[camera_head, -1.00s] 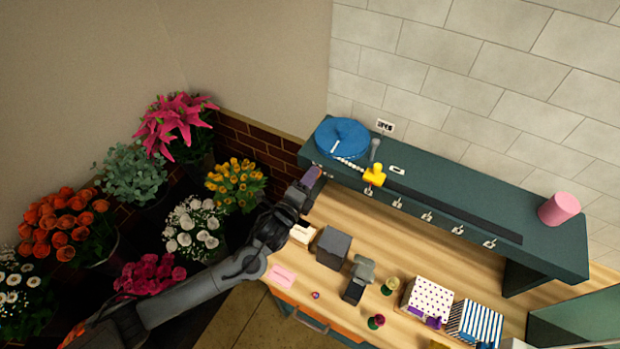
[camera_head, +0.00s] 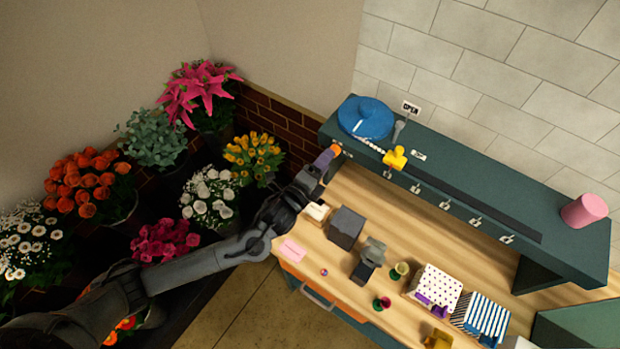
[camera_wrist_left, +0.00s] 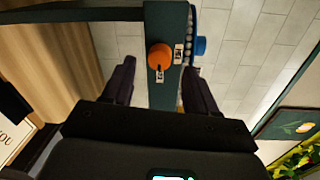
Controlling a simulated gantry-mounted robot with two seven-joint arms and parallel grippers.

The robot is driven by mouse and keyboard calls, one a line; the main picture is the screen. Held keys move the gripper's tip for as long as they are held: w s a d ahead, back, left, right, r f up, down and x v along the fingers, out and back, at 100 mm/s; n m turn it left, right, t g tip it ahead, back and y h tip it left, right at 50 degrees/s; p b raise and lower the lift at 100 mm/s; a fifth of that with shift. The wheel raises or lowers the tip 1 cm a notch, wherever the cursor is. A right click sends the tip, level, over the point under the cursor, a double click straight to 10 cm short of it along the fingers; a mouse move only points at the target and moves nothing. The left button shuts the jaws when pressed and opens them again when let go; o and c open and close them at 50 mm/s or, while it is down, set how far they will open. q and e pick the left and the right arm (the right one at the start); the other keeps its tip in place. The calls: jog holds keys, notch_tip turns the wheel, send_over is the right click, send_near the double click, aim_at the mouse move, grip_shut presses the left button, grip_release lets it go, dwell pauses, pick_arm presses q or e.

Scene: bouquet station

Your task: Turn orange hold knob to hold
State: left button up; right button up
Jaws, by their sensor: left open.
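The orange hold knob (camera_wrist_left: 160,57) sits on the end face of the dark green shelf, seen in the left wrist view between my open fingers. A dark pointer mark on it points down in that view, toward a small white label (camera_wrist_left: 159,75). Another white label (camera_wrist_left: 178,51) lies to its right. The label text is too small to read. In the head view a bit of the orange knob (camera_head: 337,149) shows just beyond the fingertips of my left gripper (camera_head: 323,160). My left gripper is open and empty, and whether it touches the knob is unclear. My right gripper is not in view.
The green shelf (camera_head: 560,238) carries a blue coil (camera_head: 366,117), a yellow item (camera_head: 396,158) and a pink cylinder (camera_head: 584,210). Hooks with tags line its front edge. Below, the wooden bench holds a dark block (camera_head: 346,228) and boxes. Potted flowers stand left of my arm.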

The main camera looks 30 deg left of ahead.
pick_arm(q)
jog(key=s+a+b, duration=0.1)
jog(key=s, duration=0.6)
jog(key=shift+s+r, duration=0.25)
jog(key=shift+s, duration=0.1)
jog(key=s+a+n+g+y+p, duration=0.1)
jog(key=s+n+g+p, duration=0.8)
jog(key=s+n, duration=1)
jog(key=s+a+g, duration=0.1)
jog(key=s+g, duration=0.3)
jog(key=s, duration=0.1)
jog(key=shift+y, duration=0.4)
